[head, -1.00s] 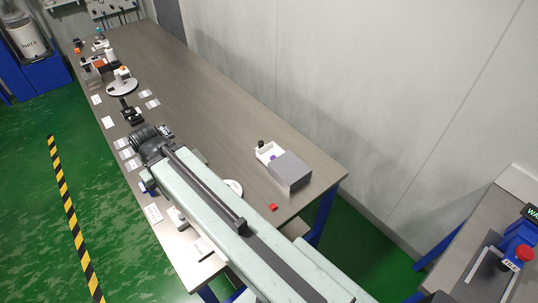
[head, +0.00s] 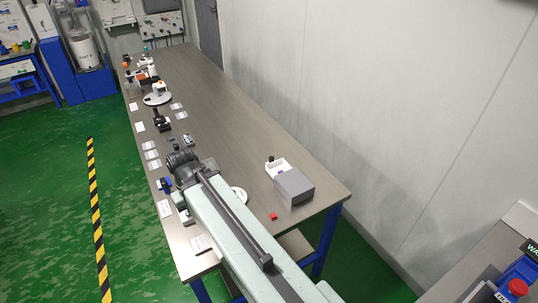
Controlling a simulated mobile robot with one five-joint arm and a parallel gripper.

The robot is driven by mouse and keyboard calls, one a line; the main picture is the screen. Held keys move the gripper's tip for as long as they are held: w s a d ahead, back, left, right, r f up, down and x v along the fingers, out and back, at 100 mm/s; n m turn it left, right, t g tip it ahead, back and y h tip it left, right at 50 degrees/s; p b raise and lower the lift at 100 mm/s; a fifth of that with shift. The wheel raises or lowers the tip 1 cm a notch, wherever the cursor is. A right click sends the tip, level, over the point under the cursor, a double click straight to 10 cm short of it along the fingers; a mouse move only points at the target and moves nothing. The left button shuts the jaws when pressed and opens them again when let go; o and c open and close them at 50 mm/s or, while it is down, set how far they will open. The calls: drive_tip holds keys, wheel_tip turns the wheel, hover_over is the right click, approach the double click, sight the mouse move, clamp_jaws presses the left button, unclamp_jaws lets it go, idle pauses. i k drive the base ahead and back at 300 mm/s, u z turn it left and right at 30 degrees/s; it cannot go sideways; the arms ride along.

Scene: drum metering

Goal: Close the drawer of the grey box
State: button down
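The grey box (head: 294,187) sits near the right edge of the long table. Its white drawer (head: 281,165) is pulled out toward the back left, with a dark knob (head: 270,159) at its front end. Something purple shows inside the drawer, beside the box. My arm reaches across the near part of the table from the lower right. My gripper (head: 180,140) is at its far end, over the left side of the table, well left of the drawer and apart from it. The fingers are small and dark here, and their opening is unclear.
A small red block (head: 273,216) lies left of the box's near end. A white round piece (head: 240,195) is partly hidden by my arm. White cards (head: 152,155) and small parts line the left edge. A round white plate (head: 157,99) stands farther back. The table's middle is clear.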

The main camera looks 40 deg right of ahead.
sight(272, 167)
drive_tip(key=u, duration=1.8)
drive_tip(key=i, duration=2.6)
drive_tip(key=z, duration=2.8)
drive_tip(key=i, duration=1.65)
drive_tip(key=u, duration=0.05)
